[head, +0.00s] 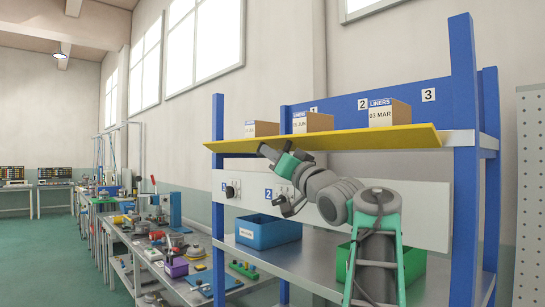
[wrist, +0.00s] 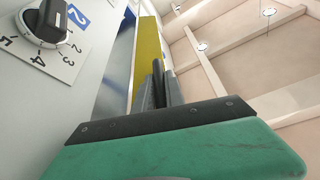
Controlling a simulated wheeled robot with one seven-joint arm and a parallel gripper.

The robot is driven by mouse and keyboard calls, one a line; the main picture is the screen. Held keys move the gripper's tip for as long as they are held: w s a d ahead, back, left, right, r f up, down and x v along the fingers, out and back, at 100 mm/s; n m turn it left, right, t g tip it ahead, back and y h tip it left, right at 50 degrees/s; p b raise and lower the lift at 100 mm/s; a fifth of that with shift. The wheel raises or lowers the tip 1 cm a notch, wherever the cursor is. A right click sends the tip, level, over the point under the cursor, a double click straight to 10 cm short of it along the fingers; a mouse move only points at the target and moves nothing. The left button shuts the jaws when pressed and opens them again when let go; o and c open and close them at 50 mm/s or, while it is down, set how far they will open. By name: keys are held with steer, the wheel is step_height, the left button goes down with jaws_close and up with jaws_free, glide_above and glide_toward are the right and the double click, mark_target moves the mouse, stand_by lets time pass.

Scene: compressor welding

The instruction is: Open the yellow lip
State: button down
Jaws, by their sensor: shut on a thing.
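The yellow lip (head: 340,140) runs along the front edge of the upper shelf of the blue rack and slopes outward as a long flat panel. In the wrist view the yellow lip (wrist: 147,55) stretches away beyond the fingers. My gripper (head: 263,149) is at the underside of the lip, left of its middle. In the wrist view my gripper (wrist: 158,82) has its dark fingers close together at the lip's near part, shut on it. The exact contact is partly hidden by the fingers.
Cartons (head: 390,112) stand on the shelf above the lip. A white panel with knobs (head: 231,190) lies below it, and a dial (wrist: 45,20) is close at left in the wrist view. A blue bin (head: 268,233) and a green bin (head: 414,265) sit lower. Workbenches (head: 165,250) extend left.

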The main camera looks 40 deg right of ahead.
steer(key=shift+f+n, duration=0.2)
steer(key=shift+n, duration=0.4)
steer(key=c, duration=1.4)
jaws_free()
steer(key=b+v, duration=0.2)
steer(key=v, duration=0.5)
steer(key=shift+s+f+b, duration=0.2)
steer(key=shift+s+b, duration=0.15)
steer(key=shift+b, duration=0.05)
